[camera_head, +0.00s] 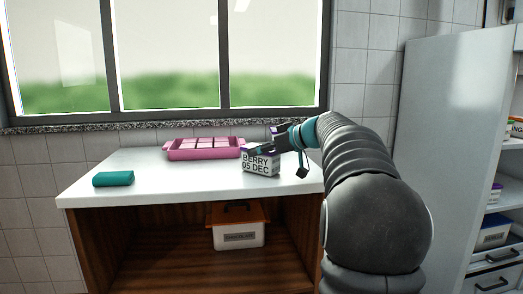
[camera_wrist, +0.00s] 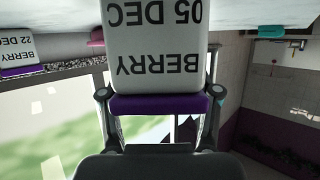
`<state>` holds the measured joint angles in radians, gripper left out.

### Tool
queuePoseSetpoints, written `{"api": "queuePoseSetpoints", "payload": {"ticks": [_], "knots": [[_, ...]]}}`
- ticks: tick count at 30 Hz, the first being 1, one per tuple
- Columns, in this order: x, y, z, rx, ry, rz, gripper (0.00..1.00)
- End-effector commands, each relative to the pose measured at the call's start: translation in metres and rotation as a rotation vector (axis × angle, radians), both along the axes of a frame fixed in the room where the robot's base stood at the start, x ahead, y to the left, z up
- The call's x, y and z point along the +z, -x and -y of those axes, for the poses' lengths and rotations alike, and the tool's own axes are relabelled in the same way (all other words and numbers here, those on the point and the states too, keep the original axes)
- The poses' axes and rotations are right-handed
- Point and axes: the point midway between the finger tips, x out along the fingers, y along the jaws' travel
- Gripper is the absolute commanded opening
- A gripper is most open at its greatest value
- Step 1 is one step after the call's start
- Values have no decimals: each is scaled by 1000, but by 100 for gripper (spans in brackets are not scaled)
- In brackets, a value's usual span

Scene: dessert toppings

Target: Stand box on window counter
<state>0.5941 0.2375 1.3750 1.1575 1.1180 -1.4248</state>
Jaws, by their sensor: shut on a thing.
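A white box with a purple top, labelled "BERRY 05 DEC" (camera_head: 261,163), is upright at the right part of the white window counter (camera_head: 150,164). My gripper (camera_head: 280,152) is shut on this box near its purple top. In the wrist view the picture is upside down; the box (camera_wrist: 155,45) fills the middle, with my gripper's fingers (camera_wrist: 158,98) on either side of its purple edge. Whether the box's base touches the counter or hangs just above it, I cannot tell.
A second box labelled "22 DEC" (camera_wrist: 17,47) stands close by. A pink tray (camera_head: 205,154) lies behind, and a teal roll-shaped object (camera_head: 113,179) lies at left. The counter's front middle is clear. An orange-lidded bin (camera_head: 238,236) sits underneath; a white fridge-like cabinet (camera_head: 440,130) stands right.

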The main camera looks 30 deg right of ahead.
Motion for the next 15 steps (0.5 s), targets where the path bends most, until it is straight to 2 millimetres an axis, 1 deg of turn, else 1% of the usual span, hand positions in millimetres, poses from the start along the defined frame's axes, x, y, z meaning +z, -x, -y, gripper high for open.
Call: {"api": "queuePoseSetpoints", "payload": {"ticks": [5,10,11,12,13,14,15], "knots": [[1,0,0,-1,0,2,14],[-3,0,0,-1,0,2,14],[-2,0,0,0,0,1,67],[-2,0,0,0,0,1,77],[-2,0,0,0,0,0,84],[-2,0,0,0,0,0,87],[-2,0,0,0,0,0,87]]}}
